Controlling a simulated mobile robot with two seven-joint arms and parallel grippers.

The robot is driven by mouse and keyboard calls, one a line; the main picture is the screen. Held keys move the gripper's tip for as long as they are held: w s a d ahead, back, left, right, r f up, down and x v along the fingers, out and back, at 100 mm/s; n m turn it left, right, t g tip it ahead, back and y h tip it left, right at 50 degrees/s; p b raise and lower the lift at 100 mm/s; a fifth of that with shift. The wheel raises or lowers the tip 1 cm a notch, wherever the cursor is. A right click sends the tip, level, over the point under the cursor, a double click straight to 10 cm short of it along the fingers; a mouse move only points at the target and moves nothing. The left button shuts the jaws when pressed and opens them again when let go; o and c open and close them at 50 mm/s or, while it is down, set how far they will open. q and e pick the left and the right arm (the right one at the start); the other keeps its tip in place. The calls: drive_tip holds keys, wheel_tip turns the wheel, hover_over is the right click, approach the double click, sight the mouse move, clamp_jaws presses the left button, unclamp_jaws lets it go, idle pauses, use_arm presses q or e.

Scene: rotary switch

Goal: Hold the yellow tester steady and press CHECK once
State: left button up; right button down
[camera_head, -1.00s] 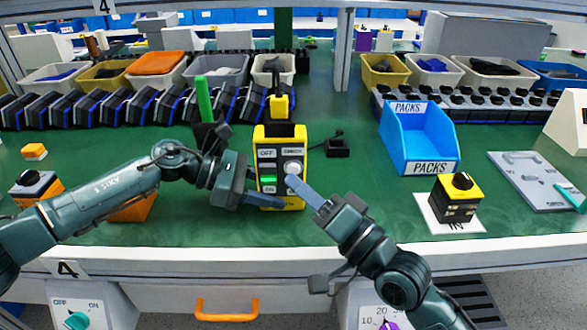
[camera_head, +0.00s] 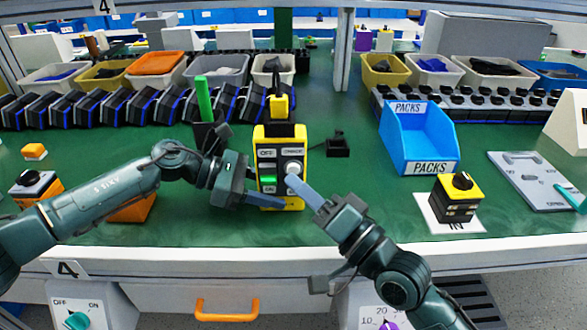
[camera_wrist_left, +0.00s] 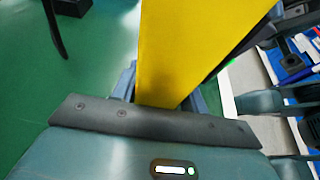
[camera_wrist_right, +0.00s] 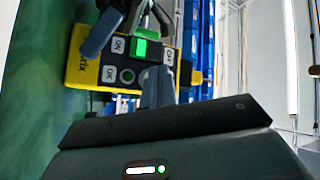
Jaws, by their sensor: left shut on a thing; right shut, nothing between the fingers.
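The yellow tester (camera_head: 299,139) stands upright on the green bench, with a black face, a green lit square, a round knob and white labels. Its small labels are hard to read. My left gripper (camera_head: 275,202) is shut on the tester's lower part; the yellow side fills the left wrist view (camera_wrist_left: 190,50). My right gripper (camera_head: 292,180) is shut and empty, its fingertips in front of the tester's face at the round knob. The right wrist view shows the tester (camera_wrist_right: 80,66) turned sideways, with the fingertip (camera_wrist_right: 157,85) over part of the face. I cannot tell whether it touches.
A blue PACKS bin (camera_head: 420,140) and a yellow-black switch block (camera_head: 457,197) stand to the right. A grey plate (camera_head: 535,182) lies farther right. An orange block (camera_head: 133,209) sits behind my left arm. Parts bins (camera_head: 215,68) line the back.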

drive_tip(key=shift+w, duration=0.15)
drive_tip(key=shift+w, duration=0.3)
drive_tip(key=shift+w, duration=0.4)
idle(0.9)
drive_tip(key=shift+s, duration=0.85)
drive_tip(key=shift+s, duration=0.1)
drive_tip(key=s, duration=0.4)
drive_tip(key=shift+s, duration=0.4)
idle(0.3)
